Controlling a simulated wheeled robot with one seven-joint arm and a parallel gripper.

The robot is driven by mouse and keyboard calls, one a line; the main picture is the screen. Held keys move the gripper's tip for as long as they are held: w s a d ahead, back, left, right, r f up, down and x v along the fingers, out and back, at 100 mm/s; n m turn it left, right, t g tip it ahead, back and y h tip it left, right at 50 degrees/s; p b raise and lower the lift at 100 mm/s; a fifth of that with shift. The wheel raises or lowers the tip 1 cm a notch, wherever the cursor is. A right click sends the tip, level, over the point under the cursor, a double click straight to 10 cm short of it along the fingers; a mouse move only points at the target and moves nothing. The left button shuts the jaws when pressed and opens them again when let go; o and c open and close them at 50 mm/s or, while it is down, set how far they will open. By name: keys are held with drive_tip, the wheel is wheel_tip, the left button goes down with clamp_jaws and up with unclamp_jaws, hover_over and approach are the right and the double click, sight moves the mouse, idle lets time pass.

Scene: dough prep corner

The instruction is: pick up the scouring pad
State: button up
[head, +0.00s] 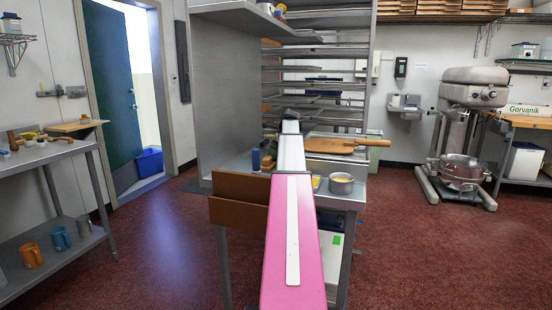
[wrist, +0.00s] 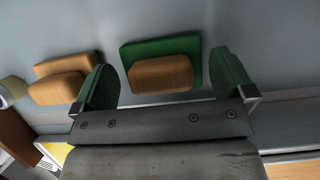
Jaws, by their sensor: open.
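In the wrist view, the scouring pad (wrist: 135,50) appears as a flat green piece with a tan block (wrist: 162,74) against its lower part. I cannot tell whether the two are joined. My gripper (wrist: 163,60) is open, with one green-faced finger on each side of the pad in the picture. Gaps show between the pad and both fingers, and nothing is gripped. How far the pad lies beyond the fingertips is hard to tell. In the head view, my pink and white arm reaches over the metal table, and I cannot make out the pad there.
A similar orange-brown piece (wrist: 62,70) lies just left of the left finger. On the metal table (head: 325,196) are a metal pot (head: 341,186), a wooden paddle board (head: 335,146) and a blue cylinder (head: 256,159). A tray rack (head: 320,68) stands behind.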

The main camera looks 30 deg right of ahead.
drive_tip(key=shift+x, duration=1.05)
drive_tip(key=c, duration=0.7)
drive_tip(key=shift+o, duration=0.2)
drive_tip(key=shift+r, duration=0.1)
drive_tip(key=shift+r, duration=0.5)
wheel_tip(320, 180, up, 3)
drive_tip(key=shift+f, duration=0.25)
drive_tip(key=s+a+r, duration=0.5)
drive_tip(key=a+r, duration=0.2)
drive_tip(key=a, duration=0.3)
drive_tip(key=shift+s+a+r, duration=0.15)
drive_tip(key=shift+a+r, duration=0.05)
